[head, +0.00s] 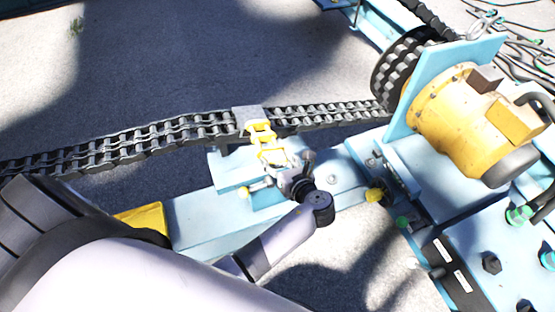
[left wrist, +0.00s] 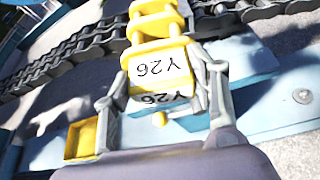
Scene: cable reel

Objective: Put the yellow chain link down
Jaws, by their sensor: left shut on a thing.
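The yellow chain link (head: 262,135) is near the middle of the head view, over a blue bracket and by the grey block on the dark chain. My left gripper (head: 274,161) is shut on the near end of the link. Its two grey fingers (left wrist: 163,95) sit on either side of the link in the left wrist view. I cannot tell whether the link touches the chain or the bracket. My right gripper is not in view.
The dark roller chain (head: 150,143) runs from the left to a sprocket (head: 398,68). A yellow motor (head: 468,118) stands on the blue frame (head: 205,214) at the right. Cables lie at the upper right. Open grey ground is behind the chain.

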